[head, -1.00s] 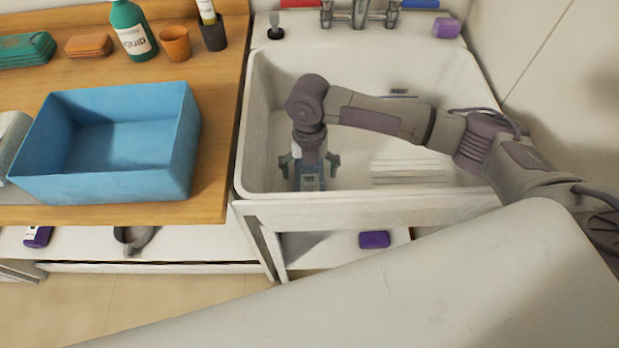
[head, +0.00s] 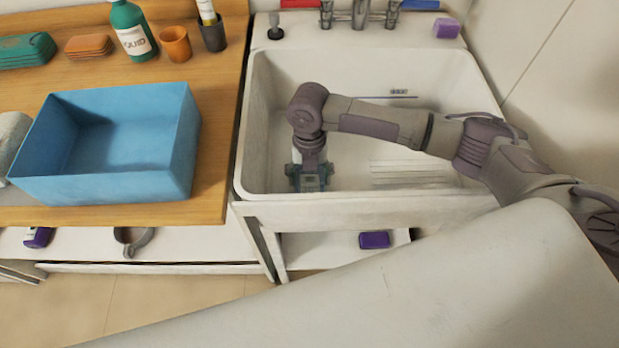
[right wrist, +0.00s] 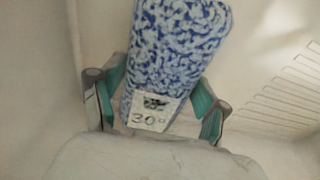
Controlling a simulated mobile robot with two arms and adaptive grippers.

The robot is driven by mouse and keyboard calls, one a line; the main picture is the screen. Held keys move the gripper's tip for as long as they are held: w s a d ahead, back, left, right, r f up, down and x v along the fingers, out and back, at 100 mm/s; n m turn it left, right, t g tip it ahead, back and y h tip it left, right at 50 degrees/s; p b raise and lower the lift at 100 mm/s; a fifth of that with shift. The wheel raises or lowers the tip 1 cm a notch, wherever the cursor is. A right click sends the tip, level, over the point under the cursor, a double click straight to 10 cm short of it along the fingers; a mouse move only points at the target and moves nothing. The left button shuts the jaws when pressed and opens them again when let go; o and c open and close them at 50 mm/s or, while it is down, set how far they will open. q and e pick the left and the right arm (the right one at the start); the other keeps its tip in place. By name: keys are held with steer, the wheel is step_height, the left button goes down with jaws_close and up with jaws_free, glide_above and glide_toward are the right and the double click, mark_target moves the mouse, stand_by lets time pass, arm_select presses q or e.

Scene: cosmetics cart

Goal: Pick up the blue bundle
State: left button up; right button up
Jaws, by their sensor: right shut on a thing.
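The blue bundle (right wrist: 178,50) is a blue-and-white patterned block with a white label reading "30" in the right wrist view. It is in the white sink basin (head: 400,130), toward its left front. My right gripper (right wrist: 158,108) is shut on the bundle, with a green-padded finger on each side of it. In the head view my right gripper (head: 310,178) points down into the basin and mostly hides the bundle. My left gripper is not in view.
A blue open box (head: 110,150) stands on the wooden counter (head: 215,120) left of the sink. A green bottle (head: 132,32) and an orange cup (head: 175,43) stand behind it. The sink's walls surround the gripper. The basin's right side is clear.

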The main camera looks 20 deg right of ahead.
mark_target(309, 174)
steer(key=shift+r, duration=0.15)
step_height(309, 174, up, 10)
steer(key=shift+f, duration=0.1)
stand_by(0.3)
